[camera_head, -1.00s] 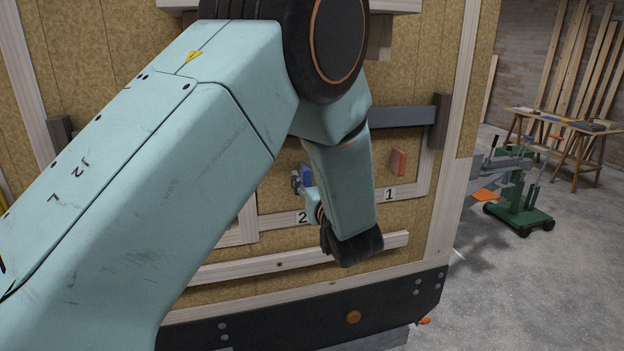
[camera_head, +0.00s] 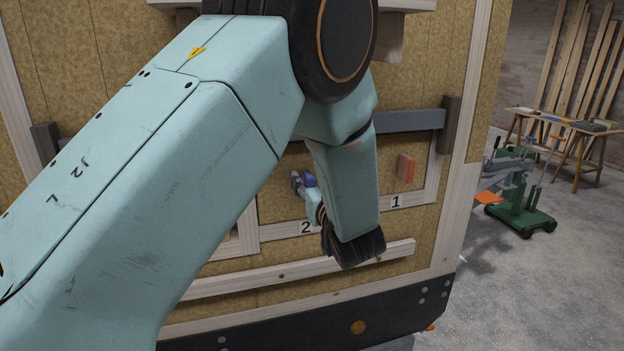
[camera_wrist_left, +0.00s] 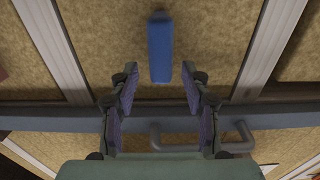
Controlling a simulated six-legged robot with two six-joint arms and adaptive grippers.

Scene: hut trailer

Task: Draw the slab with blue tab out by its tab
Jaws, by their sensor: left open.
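The blue tab (camera_wrist_left: 159,47) stands out from a tan chipboard slab (camera_wrist_left: 108,38) in the left wrist view. In the head view the blue tab (camera_head: 309,178) shows only partly, behind my left gripper (camera_head: 298,184), above the label 2. My left gripper (camera_wrist_left: 160,84) is open and empty. In the wrist view the tab lies centred between the two fingers, around and beyond their tips; I cannot tell whether they touch it. My left arm hides much of the slab in the head view. My right gripper is in neither view.
A red-orange tab (camera_head: 406,167) is on the panel above label 1, right of my forearm. A grey bar (camera_head: 408,120) crosses the panel above the tabs. A pale wooden rail (camera_head: 290,268) runs below. Open concrete floor and a green wheeled stand (camera_head: 520,212) lie to the right.

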